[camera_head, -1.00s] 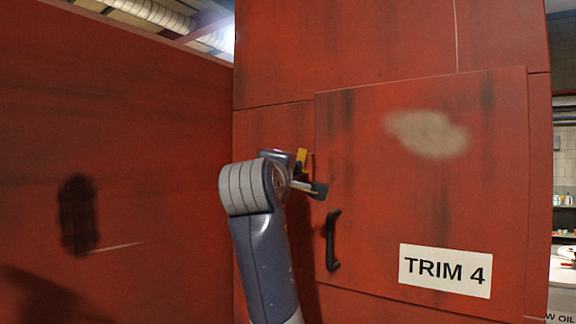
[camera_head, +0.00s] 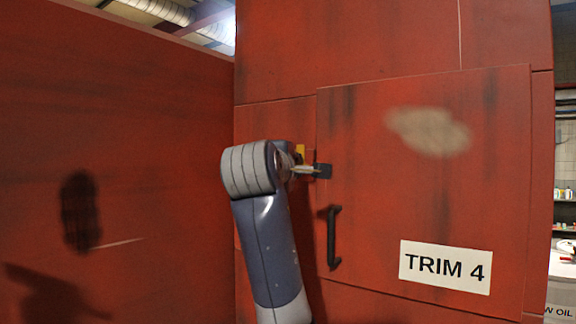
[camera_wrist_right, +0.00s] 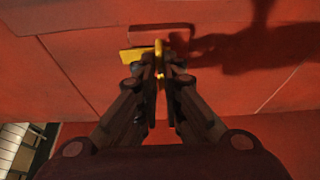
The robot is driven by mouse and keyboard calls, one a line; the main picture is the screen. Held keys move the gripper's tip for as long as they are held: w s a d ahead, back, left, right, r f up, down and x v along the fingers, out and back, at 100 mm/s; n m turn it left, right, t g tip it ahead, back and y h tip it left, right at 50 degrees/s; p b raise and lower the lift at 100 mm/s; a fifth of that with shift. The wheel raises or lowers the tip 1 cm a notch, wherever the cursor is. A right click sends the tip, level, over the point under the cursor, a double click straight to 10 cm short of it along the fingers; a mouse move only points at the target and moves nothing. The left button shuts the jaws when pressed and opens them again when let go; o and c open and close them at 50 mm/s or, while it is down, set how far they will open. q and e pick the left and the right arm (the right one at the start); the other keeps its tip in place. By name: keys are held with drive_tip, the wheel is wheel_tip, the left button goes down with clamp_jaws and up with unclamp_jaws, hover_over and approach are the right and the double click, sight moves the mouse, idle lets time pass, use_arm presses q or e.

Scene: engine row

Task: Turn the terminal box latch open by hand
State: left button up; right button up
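The terminal box is a red cabinet with a door (camera_head: 370,200) that carries a TRIM 4 label and looks shut. A yellow latch (camera_head: 300,151) sits at the door's left edge, above the black handle, and is partly hidden by my right gripper (camera_head: 322,171). In the right wrist view the latch (camera_wrist_right: 133,56) has a flat yellow arm to the left and an upright yellow part between the fingertips. My right gripper (camera_wrist_right: 158,72) is nearly closed there, with its fingers on either side of that upright part. My left gripper is not in view.
A black handle (camera_head: 333,237) stands out from the door below the latch. A red wall (camera_head: 150,190) fills the left side, close to my right arm. Shelves with bottles (camera_head: 564,193) show at the far right.

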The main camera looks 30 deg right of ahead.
drive_tip(key=o, duration=0.3)
drive_tip(key=shift+s+d+r, duration=0.1)
drive_tip(key=shift+r, duration=0.2)
drive_tip(key=shift+d+f, duration=0.1)
drive_tip(key=shift+f, duration=0.15)
drive_tip(key=v, duration=1.1)
drive_tip(key=shift+s+a, duration=0.15)
drive_tip(key=shift+a, duration=0.25)
